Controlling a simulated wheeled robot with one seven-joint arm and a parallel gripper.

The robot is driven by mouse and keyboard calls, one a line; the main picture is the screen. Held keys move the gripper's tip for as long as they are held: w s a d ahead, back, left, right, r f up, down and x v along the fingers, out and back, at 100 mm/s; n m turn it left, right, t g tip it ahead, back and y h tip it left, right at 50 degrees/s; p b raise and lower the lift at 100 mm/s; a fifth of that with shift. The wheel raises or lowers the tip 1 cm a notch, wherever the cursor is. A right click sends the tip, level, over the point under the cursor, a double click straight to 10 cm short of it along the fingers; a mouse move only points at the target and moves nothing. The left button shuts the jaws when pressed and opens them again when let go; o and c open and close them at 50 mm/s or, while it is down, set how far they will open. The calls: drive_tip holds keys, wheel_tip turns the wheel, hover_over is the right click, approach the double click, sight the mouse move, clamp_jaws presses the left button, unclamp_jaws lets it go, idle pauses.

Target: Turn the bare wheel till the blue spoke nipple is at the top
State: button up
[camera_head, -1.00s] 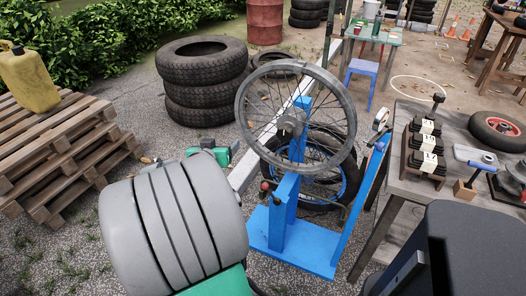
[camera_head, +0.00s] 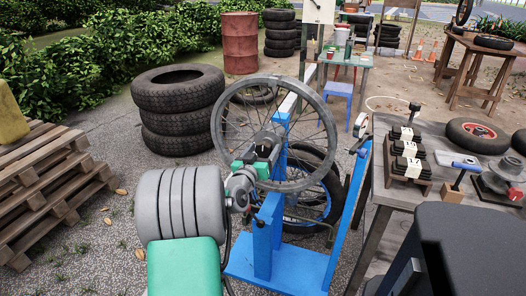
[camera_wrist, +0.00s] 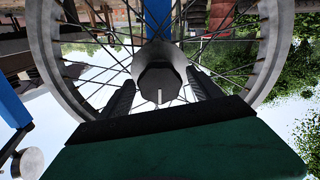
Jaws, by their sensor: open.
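The bare grey wheel (camera_head: 326,128) stands upright in a blue stand (camera_head: 292,265), with thin dark spokes running to its hub. My gripper (camera_head: 268,143) is in front of the wheel near the hub, partly covering it in the head view. In the wrist view my gripper (camera_wrist: 162,88) is open, with its two dark fingers apart on either side of the dark hub (camera_wrist: 160,75). I cannot tell whether the fingers touch the hub or spokes. The wheel's rim (camera_wrist: 270,50) also shows there. I cannot make out a blue spoke nipple in either view.
A workbench (camera_head: 390,185) with several small items stands right of the stand. A blue-rimmed wheel with a tyre (camera_head: 328,205) is behind the stand's base. Stacked tyres (camera_head: 178,110) and a wooden pallet stack (camera_head: 50,190) stand to the left.

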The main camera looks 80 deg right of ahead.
drive_tip(key=shift+c, duration=0.4)
clamp_jaws()
idle(0.4)
